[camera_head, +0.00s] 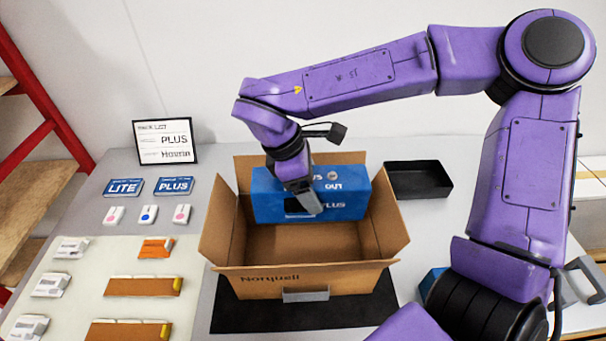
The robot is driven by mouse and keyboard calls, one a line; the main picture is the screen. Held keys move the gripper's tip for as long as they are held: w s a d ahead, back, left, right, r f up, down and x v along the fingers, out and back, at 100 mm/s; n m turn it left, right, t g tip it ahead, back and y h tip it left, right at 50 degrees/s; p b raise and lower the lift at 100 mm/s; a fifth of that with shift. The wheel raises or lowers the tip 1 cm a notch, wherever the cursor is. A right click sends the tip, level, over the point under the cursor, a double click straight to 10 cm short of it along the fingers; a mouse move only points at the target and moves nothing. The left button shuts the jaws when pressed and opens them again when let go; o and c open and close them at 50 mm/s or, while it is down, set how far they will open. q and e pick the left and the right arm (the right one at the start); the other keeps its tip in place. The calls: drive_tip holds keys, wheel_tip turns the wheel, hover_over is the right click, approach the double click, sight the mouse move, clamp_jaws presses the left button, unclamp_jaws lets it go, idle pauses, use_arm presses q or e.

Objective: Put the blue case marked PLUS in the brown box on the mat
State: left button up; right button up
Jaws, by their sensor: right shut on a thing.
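The blue case marked PLUS (347,202) is at the back of the open brown box (315,279), with its marked face toward me. Its upper part shows above the box's interior; I cannot tell whether its underside touches the floor of the box. My right gripper (308,203) comes down from above and is shut on the case, covering part of its front. The brown box stands on the dark mat (235,318) with its flaps spread open and "Norquell" printed on the front. My left gripper is not in view.
A black tray (418,181) stands to the right of the box. Left are a framed sign (165,141), blue LITE (123,188) and PLUS (174,186) cards, several small devices, and orange-brown parts (143,286). Another blue object (432,281) is partly hidden by my right arm.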

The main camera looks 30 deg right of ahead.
drive_tip(key=w+f+b, duration=0.1)
drive_tip(key=f+b, duration=0.4)
drive_tip(key=f, duration=0.1)
drive_tip(key=w+f+b, duration=0.1)
drive_tip(key=f+b, duration=0.4)
drive_tip(key=f, duration=0.2)
drive_tip(key=w+f+b, duration=0.1)
drive_tip(key=f+b, duration=0.5)
drive_tip(key=shift+f, duration=0.2)
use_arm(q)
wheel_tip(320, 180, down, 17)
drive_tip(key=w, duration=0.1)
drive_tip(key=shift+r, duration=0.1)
use_arm(e)
drive_tip(key=o, duration=1.7)
drive_tip(key=shift+s, duration=0.1)
use_arm(q)
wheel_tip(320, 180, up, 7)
drive_tip(key=p, duration=0.7)
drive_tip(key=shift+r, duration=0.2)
use_arm(e)
drive_tip(key=shift+o, duration=0.2)
drive_tip(key=shift+r, duration=6.05)
use_arm(q)
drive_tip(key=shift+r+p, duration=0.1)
drive_tip(key=shift+p, duration=0.25)
